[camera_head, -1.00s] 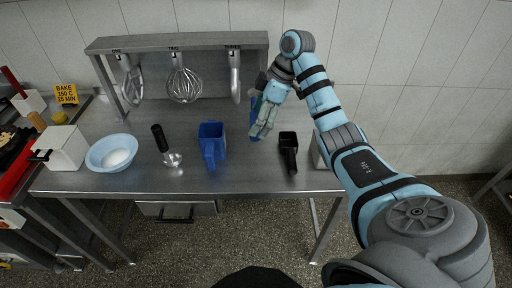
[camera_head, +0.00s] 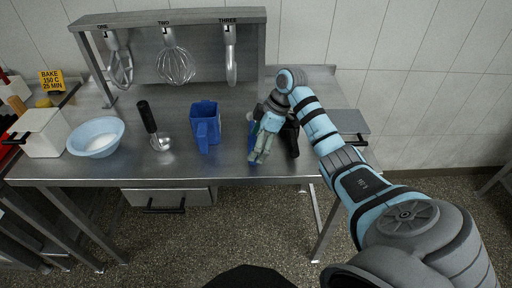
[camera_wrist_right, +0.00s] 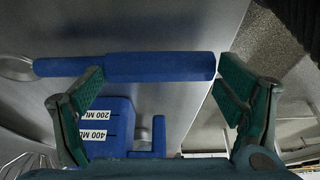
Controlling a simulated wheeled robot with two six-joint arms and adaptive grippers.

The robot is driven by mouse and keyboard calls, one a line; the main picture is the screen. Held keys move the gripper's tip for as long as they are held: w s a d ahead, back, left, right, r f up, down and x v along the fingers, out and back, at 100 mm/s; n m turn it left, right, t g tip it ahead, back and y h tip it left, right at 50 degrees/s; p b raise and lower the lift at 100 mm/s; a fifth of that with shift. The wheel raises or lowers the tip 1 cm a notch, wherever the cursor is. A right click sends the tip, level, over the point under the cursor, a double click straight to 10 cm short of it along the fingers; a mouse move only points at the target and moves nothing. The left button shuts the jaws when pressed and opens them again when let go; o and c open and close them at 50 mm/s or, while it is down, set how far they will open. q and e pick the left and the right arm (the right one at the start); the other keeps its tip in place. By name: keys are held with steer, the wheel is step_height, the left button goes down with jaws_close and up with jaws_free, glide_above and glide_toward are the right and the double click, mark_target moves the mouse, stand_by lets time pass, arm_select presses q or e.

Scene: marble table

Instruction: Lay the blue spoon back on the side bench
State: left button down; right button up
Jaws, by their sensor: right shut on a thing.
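The blue spoon (camera_wrist_right: 160,67) lies across the right wrist view, with its thick handle between my fingers and a thin stem running left to a pale rounded end (camera_wrist_right: 14,67). In the head view a narrow blue strip of it (camera_head: 251,137) shows just left of my right gripper (camera_head: 256,157). My right gripper is shut on the spoon, over the front right part of the steel table; it also shows in the wrist view (camera_wrist_right: 165,95). I cannot tell how high the spoon is above the steel. My left gripper is not in view.
Left of my gripper stand a blue measuring jug (camera_head: 205,128), a black-handled tool (camera_head: 148,118) and a pale blue bowl (camera_head: 96,137). A black item (camera_head: 292,143) is close on its right, partly hidden. A rack (camera_head: 168,20) holds hanging whisks behind. A grey surface (camera_head: 350,122) shows beyond my arm.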

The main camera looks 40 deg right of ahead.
steer(key=shift+f, duration=0.7)
steer(key=shift+f, duration=0.1)
steer(key=o, duration=1.2)
steer(key=shift+f, duration=0.1)
steer(key=shift+f+b, duration=0.2)
steer(key=shift+b, duration=0.6)
steer(key=p+v, duration=0.3)
steer(key=v, duration=1.2)
steer(key=shift+w+a+r+p, duration=0.1)
steer(key=shift+a+p, duration=0.1)
steer(key=shift+p, duration=0.1)
